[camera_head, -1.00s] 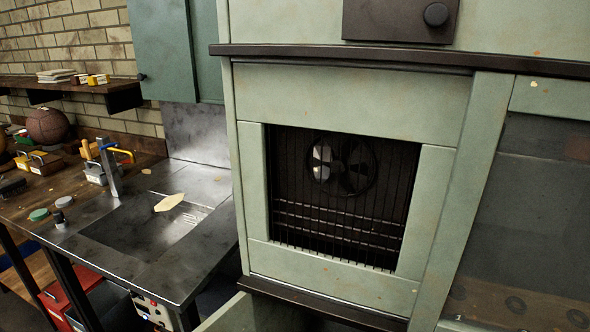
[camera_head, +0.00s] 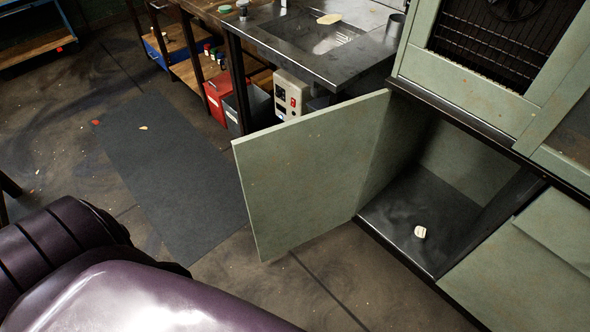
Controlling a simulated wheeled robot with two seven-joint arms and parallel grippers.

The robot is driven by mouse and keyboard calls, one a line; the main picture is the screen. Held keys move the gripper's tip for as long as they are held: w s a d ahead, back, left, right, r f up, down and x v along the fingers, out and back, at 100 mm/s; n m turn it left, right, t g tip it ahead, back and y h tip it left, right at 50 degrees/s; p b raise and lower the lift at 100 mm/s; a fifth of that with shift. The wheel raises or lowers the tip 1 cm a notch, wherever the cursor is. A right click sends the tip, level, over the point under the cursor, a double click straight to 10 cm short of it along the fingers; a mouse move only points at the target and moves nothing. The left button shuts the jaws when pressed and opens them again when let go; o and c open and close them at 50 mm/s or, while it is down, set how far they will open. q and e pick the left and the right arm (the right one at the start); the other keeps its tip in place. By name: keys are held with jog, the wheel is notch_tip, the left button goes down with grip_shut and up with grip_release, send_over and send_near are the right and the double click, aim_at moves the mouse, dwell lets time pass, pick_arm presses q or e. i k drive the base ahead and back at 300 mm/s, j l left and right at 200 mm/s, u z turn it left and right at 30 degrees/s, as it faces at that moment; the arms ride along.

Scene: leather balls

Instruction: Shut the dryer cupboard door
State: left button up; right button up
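The dryer cupboard door (camera_head: 310,170) is a pale green panel low on the cabinet. It stands wide open, swung out to the left from its hinge side. The open compartment (camera_head: 405,205) behind it has a dark floor with a small whitish object (camera_head: 420,231) on it. The dryer's grille front (camera_head: 490,45) is above the compartment, partly cut off at the top. Neither of my grippers is in view.
A metal sink bench (camera_head: 310,45) stands behind the door, with a red bin (camera_head: 217,98), a grey bin (camera_head: 250,105) and a control box (camera_head: 291,97) beneath it. A dark mat (camera_head: 170,170) lies on the floor left of the door. Floor in front of the cabinet is clear.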

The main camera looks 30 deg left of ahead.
aim_at(301, 178)
jog(key=k+z, duration=0.1)
jog(key=z, duration=0.35)
jog(key=k+z, duration=0.15)
jog(key=z, duration=0.35)
jog(key=k+z, duration=0.1)
jog(key=z, duration=0.35)
jog(key=k+j, duration=0.1)
jog(key=j, duration=0.4)
jog(key=k+j, duration=0.1)
jog(key=j, duration=0.35)
jog(key=k+j, duration=0.1)
jog(key=j, duration=0.4)
jog(key=k+j, duration=0.1)
jog(key=j, duration=0.35)
jog(key=k+j+z, duration=0.1)
jog(key=j, duration=0.4)
jog(key=k+j, duration=0.1)
jog(key=j, duration=0.35)
jog(key=k+j, duration=0.15)
jog(key=j, duration=0.35)
jog(key=k+j, duration=0.1)
jog(key=j, duration=0.35)
